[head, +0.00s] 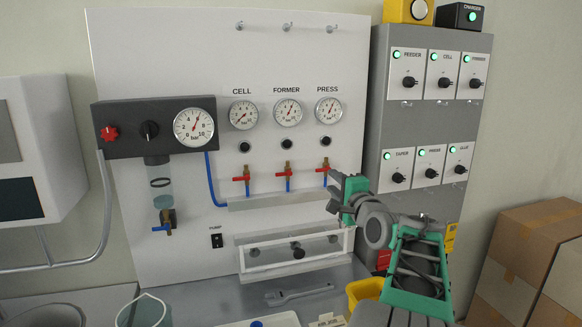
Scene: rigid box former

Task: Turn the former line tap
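The former line tap (287,177) is a brass valve with a red handle, in the middle of a row of three on the white panel, below the gauge labelled FORMER (288,112). Its red handle lies roughly level across the valve. The cell tap (246,179) is to its left and the press tap (325,172) to its right. My gripper (332,194) is to the right of the former tap, just below and beside the press tap. Its fingers look apart with nothing between them. I cannot tell its distance from the panel.
A ledge (280,199) runs under the taps, with a clear-fronted frame (295,252) below. A blue hose (211,180) hangs left of the cell tap. A grey switch panel (430,120) stands at the right. A spanner (298,294) lies on the bench.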

